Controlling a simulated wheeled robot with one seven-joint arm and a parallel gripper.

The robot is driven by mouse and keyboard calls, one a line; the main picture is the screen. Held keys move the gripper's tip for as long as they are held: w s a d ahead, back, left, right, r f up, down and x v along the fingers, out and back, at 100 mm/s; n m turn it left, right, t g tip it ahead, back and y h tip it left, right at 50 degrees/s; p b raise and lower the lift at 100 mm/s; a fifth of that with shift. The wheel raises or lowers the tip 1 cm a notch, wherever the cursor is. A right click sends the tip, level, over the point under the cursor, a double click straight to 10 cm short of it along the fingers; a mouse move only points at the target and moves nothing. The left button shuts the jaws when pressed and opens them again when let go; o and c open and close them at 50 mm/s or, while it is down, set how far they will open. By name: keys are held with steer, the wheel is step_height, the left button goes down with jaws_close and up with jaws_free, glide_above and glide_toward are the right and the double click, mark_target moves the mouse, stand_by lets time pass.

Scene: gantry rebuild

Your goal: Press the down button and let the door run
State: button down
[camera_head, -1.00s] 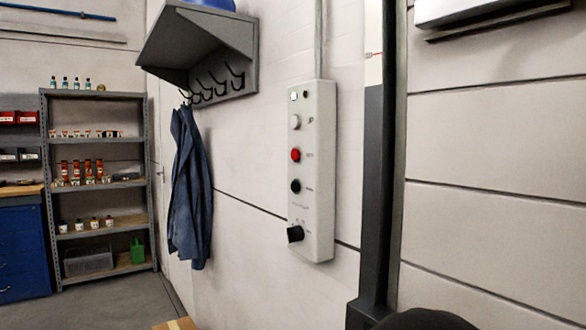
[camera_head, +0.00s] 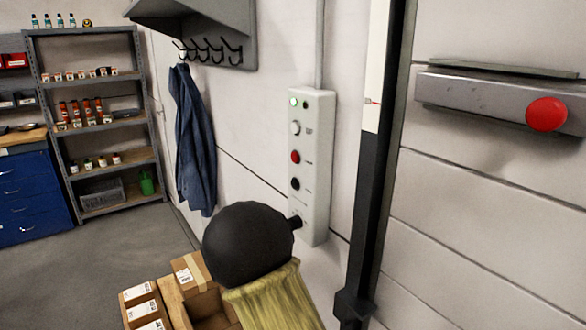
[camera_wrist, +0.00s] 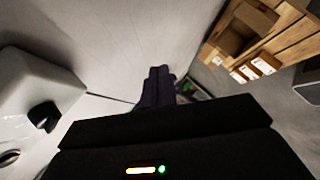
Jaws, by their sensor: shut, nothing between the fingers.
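A pale control panel (camera_head: 315,165) stands upright on the wall in the head view. It carries a green light (camera_head: 293,99), a white button (camera_head: 295,128), a red button (camera_head: 295,157), a black button (camera_head: 295,184), which is the lower of the three, and a black knob (camera_head: 296,221) at the bottom. In the wrist view, the panel's end (camera_wrist: 55,80) and the knob (camera_wrist: 43,115) show at left. My gripper (camera_wrist: 165,118) is a dark, shut shape there, to the side of the panel; its fingertips are hard to make out. No contact with a button shows.
A dark post (camera_head: 368,200) stands right of the panel, before the pale panelled surface (camera_head: 480,200). A metal bar (camera_head: 470,95) there bears a red knob (camera_head: 547,114). A blue jacket (camera_head: 190,140) hangs at left. Cardboard boxes (camera_head: 190,275) sit low in front.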

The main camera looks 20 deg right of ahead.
mark_target(295, 184)
steer(key=w+a+r+n+t+h+p, duration=0.1)
steer(key=a+r+n+t+h+p, duration=0.1)
steer(key=r+p, duration=0.7)
steer(key=w+a+r+n+t+h+p, duration=0.1)
steer(key=r+n+t+p, duration=0.4)
steer(key=r+p, duration=0.5)
step_height(295, 184, up, 7)
steer(key=w+n+h, duration=0.1)
steer(key=n+h, duration=0.1)
steer(key=shift+w+a+f+n+h, duration=0.2)
steer(key=shift+w+a+n+h, duration=0.1)
steer(key=shift+a, duration=0.05)
steer(key=shift+d, duration=0.2)
steer(key=w+d, duration=0.2)
steer(key=d, duration=0.5)
steer(key=shift+w+d, duration=0.4)
steer(key=shift+s+d, duration=0.1)
steer(key=shift+d, duration=0.05)
